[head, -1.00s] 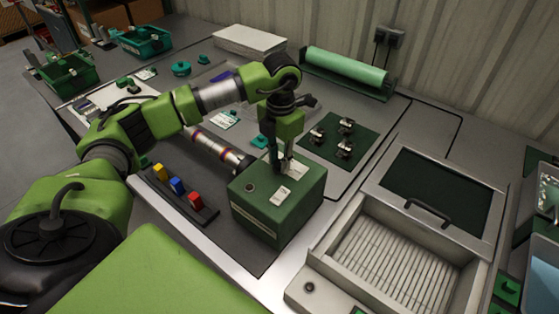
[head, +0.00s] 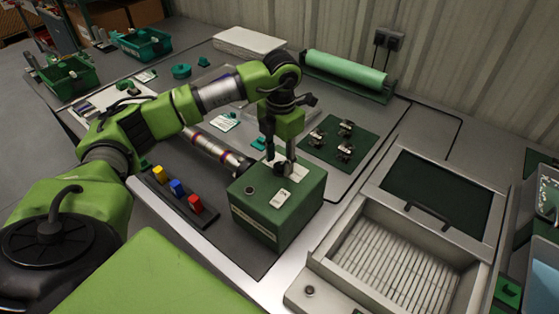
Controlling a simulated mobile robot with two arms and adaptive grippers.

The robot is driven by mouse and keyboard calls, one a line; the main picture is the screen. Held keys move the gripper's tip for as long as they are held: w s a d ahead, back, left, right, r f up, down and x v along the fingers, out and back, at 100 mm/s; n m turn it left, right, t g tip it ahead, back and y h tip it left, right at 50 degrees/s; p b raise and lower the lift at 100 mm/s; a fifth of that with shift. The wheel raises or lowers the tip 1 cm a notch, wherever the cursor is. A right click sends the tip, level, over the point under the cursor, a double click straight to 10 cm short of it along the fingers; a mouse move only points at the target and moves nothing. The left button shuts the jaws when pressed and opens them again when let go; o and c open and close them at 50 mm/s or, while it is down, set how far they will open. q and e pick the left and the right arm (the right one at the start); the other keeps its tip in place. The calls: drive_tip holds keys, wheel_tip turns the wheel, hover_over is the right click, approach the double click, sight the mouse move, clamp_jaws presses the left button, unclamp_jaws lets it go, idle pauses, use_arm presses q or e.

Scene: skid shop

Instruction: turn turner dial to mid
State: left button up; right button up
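A green box (head: 262,222) stands on the bench at the middle of the view. Its top has a small dark round knob (head: 249,190) at the left and a pale rocker plate (head: 281,199) at the front. My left gripper (head: 280,166) points down over the far part of the box top, with its fingers apart around a small pale fitting. Whether the fingers touch that fitting, and whether it is the dial, I cannot tell. My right gripper is not in view.
A dark rack (head: 178,205) with yellow, blue and red blocks stands left of the box. A metal tube (head: 216,150) lies behind it. A pale ribbed tray (head: 392,262) is at the right. A green mat (head: 352,155) with small metal parts lies behind the box.

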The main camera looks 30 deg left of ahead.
sight(280, 167)
use_arm(q)
wheel_tip(280, 167, up, 11)
drive_tip(key=shift+d, duration=0.15)
idle(0.7)
